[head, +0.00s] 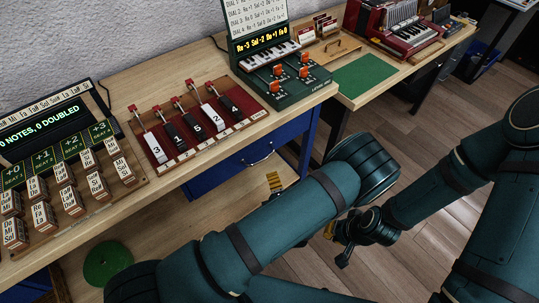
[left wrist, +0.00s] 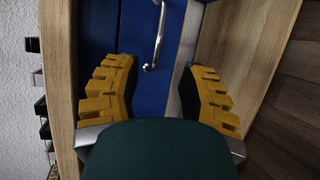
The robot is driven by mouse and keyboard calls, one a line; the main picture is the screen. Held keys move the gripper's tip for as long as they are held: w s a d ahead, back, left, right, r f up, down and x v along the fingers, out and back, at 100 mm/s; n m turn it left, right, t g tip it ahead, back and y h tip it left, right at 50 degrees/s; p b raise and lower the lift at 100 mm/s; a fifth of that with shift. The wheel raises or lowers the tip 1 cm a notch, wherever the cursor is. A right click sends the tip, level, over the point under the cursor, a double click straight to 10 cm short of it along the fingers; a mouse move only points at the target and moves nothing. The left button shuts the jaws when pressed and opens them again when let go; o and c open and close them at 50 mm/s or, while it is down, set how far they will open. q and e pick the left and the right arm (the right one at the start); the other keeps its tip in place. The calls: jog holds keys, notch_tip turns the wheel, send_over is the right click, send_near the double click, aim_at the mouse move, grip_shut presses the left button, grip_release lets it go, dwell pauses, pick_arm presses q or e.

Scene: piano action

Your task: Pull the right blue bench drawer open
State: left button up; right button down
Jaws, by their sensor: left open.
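The blue bench drawer (head: 232,166) sits under the wooden bench top, with a curved silver handle (head: 259,159) on its front. It looks closed, though my arm hides part of the area below. In the left wrist view the blue front (left wrist: 100,35) fills the upper middle and the handle (left wrist: 159,38) stands upright. My left gripper (left wrist: 160,95) is open, its yellow fingers wide apart and empty. The handle's near end lies just beyond the fingertips, between them. In the head view the yellow fingers (head: 275,182) show just below the handle. My right gripper (head: 340,238) hangs over the floor, away from the drawer.
The bench top (head: 205,172) carries a lever board (head: 185,140), labelled blocks (head: 70,190) and a green console (head: 280,80). A second table with a green mat (head: 365,77) stands to the right. A green disc (head: 107,262) lies lower left. Open wood floor (head: 405,135) lies right.

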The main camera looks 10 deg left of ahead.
aim_at(264, 158)
pick_arm(q)
jog(key=b+x, duration=0.2)
jog(key=x, duration=1.1)
jog(key=shift+a+b, duration=0.25)
jog(key=shift+b, duration=0.05)
grip_shut()
